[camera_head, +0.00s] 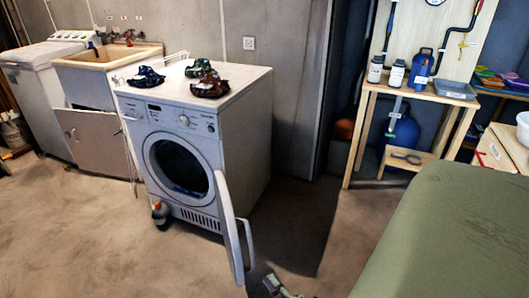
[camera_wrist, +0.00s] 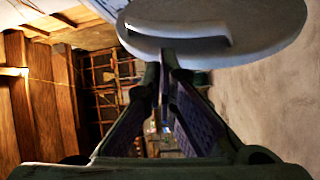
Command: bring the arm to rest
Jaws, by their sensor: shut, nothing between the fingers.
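My gripper (camera_wrist: 163,72) is shut and empty in the wrist view, its two fingers meeting at the tips. In the head view only a small part of my gripper (camera_head: 275,287) seems to show at the bottom edge, in front of the washing machine's open door (camera_head: 230,225). In the wrist view a round white door with a handle (camera_wrist: 225,22) lies just beyond the fingertips at the top; I cannot tell whether they touch. Most of my arm is out of view.
A wooden stand (camera_head: 430,95) with bottles is at the right, near a green surface (camera_head: 455,240). The floor (camera_head: 90,240) at left is clear.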

